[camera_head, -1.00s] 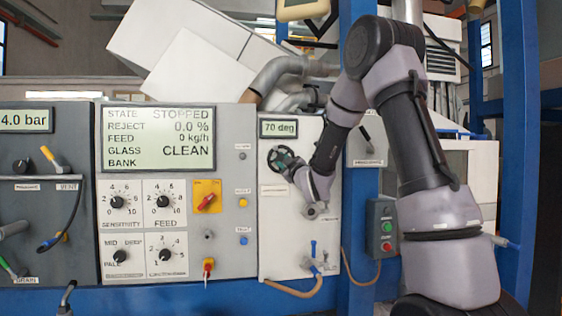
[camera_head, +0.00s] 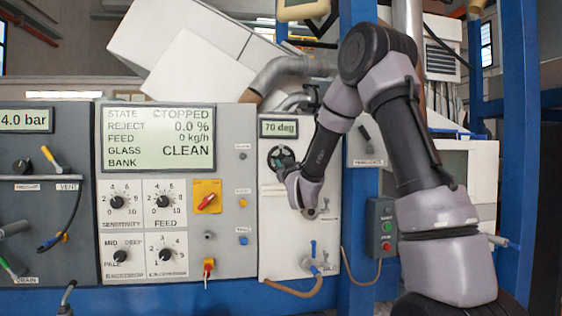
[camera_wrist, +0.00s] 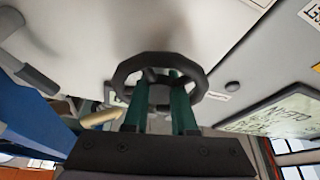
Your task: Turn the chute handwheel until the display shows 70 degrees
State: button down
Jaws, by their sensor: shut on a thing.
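The chute handwheel (camera_head: 278,156) is a small dark wheel on a light panel, below a small display (camera_head: 279,128) that reads 70 deg. In the wrist view the black handwheel rim (camera_wrist: 125,72) spans the middle of the picture. My gripper (camera_wrist: 162,84) has two green fingers that reach to the wheel's middle and are shut on it. In the head view my gripper (camera_head: 287,166) is at the wheel, and my wrist covers part of the panel below it. The exact contact of the fingertips is partly hidden behind the rim.
A large display (camera_head: 158,137) reads STOPPED and CLEAN, with knobs and a red switch (camera_head: 207,198) below it. A blue valve with a hose (camera_head: 313,258) sits under the wheel. A blue post (camera_head: 358,240) and a green and red button box (camera_head: 382,228) stand to the right.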

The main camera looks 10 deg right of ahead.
jog(key=shift+f, duration=0.1)
jog(key=c, duration=1)
grip_release()
jog(key=v, duration=1.1)
jog(key=s+d+r+m+g+h, duration=0.2)
jog(key=s+d+m+g, duration=0.3)
jog(key=s+m+g, duration=0.1)
jog(key=s+f+m+g+y, duration=0.1)
jog(key=s+f+g, duration=0.3)
jog(key=s, duration=2)
jog(key=m+g, duration=0.1)
jog(key=g, duration=0.4)
jog(key=shift+m+y, duration=0.3)
